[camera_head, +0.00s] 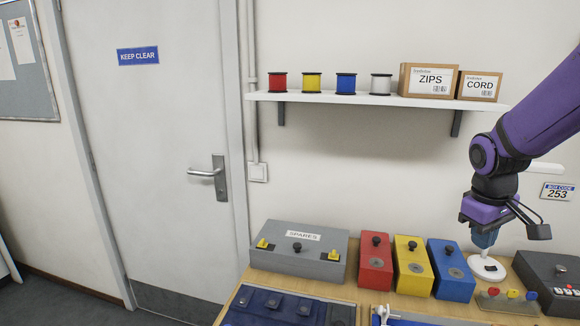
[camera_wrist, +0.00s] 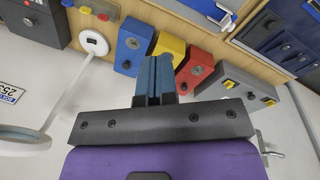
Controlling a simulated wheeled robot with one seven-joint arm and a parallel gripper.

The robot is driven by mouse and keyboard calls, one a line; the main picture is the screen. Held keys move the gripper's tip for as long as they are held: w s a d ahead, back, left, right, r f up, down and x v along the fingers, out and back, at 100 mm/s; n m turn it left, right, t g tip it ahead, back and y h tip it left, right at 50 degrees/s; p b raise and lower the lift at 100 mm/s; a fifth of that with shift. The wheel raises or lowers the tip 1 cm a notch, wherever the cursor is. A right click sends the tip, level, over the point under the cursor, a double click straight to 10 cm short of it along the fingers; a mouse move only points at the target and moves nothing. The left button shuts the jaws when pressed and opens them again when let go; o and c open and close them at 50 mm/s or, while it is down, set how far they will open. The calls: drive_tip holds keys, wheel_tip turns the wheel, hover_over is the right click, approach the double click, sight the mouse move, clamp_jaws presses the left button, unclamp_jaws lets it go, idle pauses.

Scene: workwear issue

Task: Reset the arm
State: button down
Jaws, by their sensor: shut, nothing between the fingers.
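My gripper (camera_head: 484,242) hangs from the purple arm on the right side of the head view, pointing down. Its blue fingers are shut together with nothing between them. In the head view they appear just above the white round lamp base (camera_head: 488,270), to the right of the blue box (camera_head: 452,272).
The bench (camera_head: 350,292) holds a grey SPARES box (camera_head: 298,252), red (camera_head: 375,264) and yellow (camera_head: 412,268) boxes, and a dark box (camera_head: 550,278). A wall shelf (camera_head: 370,98) carries spools and cartons. The lamp's pole (camera_wrist: 68,92) stands near my gripper.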

drive_tip(key=s+a+r+m+t+y, duration=0.1)
drive_tip(key=s+a+r+t, duration=0.1)
drive_tip(key=s+a+r, duration=0.2)
drive_tip(key=s+a+r+m+t, duration=0.2)
drive_tip(key=s+a+r, duration=0.3)
drive_tip(key=s+r, duration=0.3)
drive_tip(key=s, duration=0.4)
drive_tip(key=shift+s+r+t+y, duration=0.15)
drive_tip(key=shift+r+t+y, duration=0.15)
drive_tip(key=shift+r+y, duration=0.1)
idle(3.2)
